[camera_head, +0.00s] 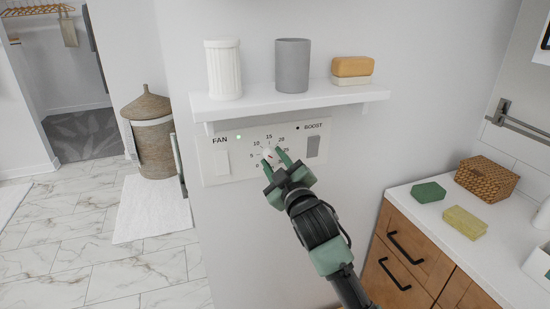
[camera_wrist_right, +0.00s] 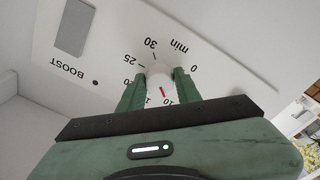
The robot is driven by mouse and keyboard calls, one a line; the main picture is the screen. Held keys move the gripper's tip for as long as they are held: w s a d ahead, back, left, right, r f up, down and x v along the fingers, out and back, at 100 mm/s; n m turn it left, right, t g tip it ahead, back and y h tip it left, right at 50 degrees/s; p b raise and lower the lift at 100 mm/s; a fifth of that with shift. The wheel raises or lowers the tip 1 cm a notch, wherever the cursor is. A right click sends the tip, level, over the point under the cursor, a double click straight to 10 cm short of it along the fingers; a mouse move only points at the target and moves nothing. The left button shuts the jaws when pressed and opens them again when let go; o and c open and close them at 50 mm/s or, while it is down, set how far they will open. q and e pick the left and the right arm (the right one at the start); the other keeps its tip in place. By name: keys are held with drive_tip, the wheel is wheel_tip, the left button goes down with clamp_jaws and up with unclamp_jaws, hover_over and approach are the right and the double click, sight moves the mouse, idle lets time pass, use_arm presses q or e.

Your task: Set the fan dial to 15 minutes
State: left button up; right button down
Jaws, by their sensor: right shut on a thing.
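The fan dial (camera_head: 267,153) is a small white round knob on the white wall panel (camera_head: 224,181), with minute numbers around it. My right gripper (camera_head: 275,160) reaches up to the panel, and its green fingers are shut on the dial from both sides. In the right wrist view, upside down, the dial (camera_wrist_right: 159,76) sits between the fingertips. Its red mark points close to the 10, on the side toward the 15. The fingers partly cover the dial and some numbers. My left gripper is not in view.
A white shelf (camera_head: 290,102) juts out just above the panel, holding a white ribbed cup (camera_head: 223,70), a grey cup (camera_head: 292,66) and stacked soaps (camera_head: 352,68). A BOOST switch (camera_head: 313,147) is right of the dial. A wooden counter (camera_head: 410,260) stands at lower right.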

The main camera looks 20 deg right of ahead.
drive_tip(key=m+p, duration=0.2)
drive_tip(key=m, duration=0.3)
drive_tip(key=shift+a, duration=0.15)
drive_tip(key=m+h+p, duration=0.1)
drive_tip(key=m+p, duration=0.1)
drive_tip(key=m, duration=0.3)
drive_tip(key=shift+m+p, duration=0.3)
drive_tip(key=shift+f, duration=0.1)
drive_tip(key=c, duration=1)
unclamp_jaws()
drive_tip(key=s+b, duration=0.1)
drive_tip(key=s, duration=0.7)
drive_tip(key=shift+f+b, duration=0.15)
drive_tip(key=shift+b, duration=0.15)
drive_tip(key=shift+a, duration=0.1)
